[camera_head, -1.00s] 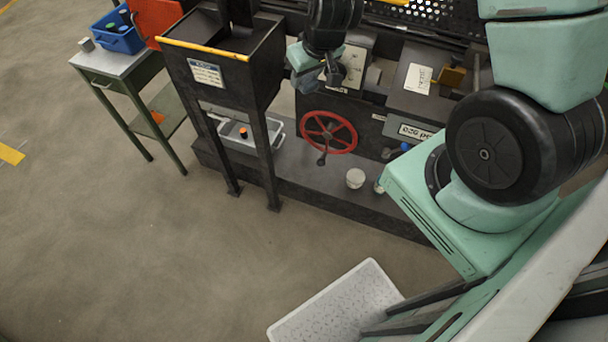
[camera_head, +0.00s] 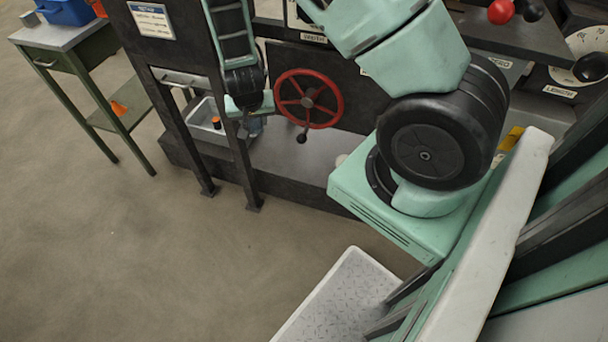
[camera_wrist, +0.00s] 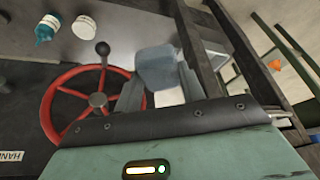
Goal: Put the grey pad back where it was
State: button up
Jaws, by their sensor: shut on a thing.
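A grey-blue pad (camera_wrist: 157,67) sits between the fingertips of my gripper (camera_wrist: 160,85) in the wrist view, and the gripper is shut on it. In the head view my gripper (camera_head: 248,122) hangs low, just left of the red handwheel (camera_head: 309,98) and by the dark leg of the hopper stand. The pad there shows only as a small grey patch (camera_head: 256,124), partly hidden by my gripper. The handwheel also shows left of the pad in the wrist view (camera_wrist: 60,92).
A grey metal tray (camera_head: 208,136) with an orange-topped item lies behind the stand's legs. A white tin (camera_wrist: 85,27) and a teal bottle (camera_wrist: 47,28) stand on the machine's base ledge. A green side table (camera_head: 60,36) stands at left. The floor in front is open.

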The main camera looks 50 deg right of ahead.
jog(key=w+d+f+m+g+h+b, duration=0.1)
jog(key=d+f+m+b, duration=0.15)
jog(key=f+b, duration=0.8)
jog(key=w+d+f+m+g+b, duration=0.15)
jog(key=f+m+b, duration=0.35)
jog(key=f, duration=1)
jog(key=m+b, duration=0.3)
jog(key=b, duration=1.8)
send_near(306, 162)
jog(key=shift+w+d+f+g+h, duration=0.15)
jog(key=shift+w+d+f+g, duration=0.1)
jog(key=shift+f, duration=0.3)
jog(key=shift+w+d+f+g+h, duration=0.15)
jog(key=shift+w+d+f+g, duration=0.05)
jog(key=shift+f, duration=0.3)
jog(key=b+x, duration=0.3)
jog(key=shift+a+f, duration=0.15)
jog(key=shift+f, duration=0.25)
jog(key=shift+r, duration=0.1)
jog(key=o, duration=1.1)
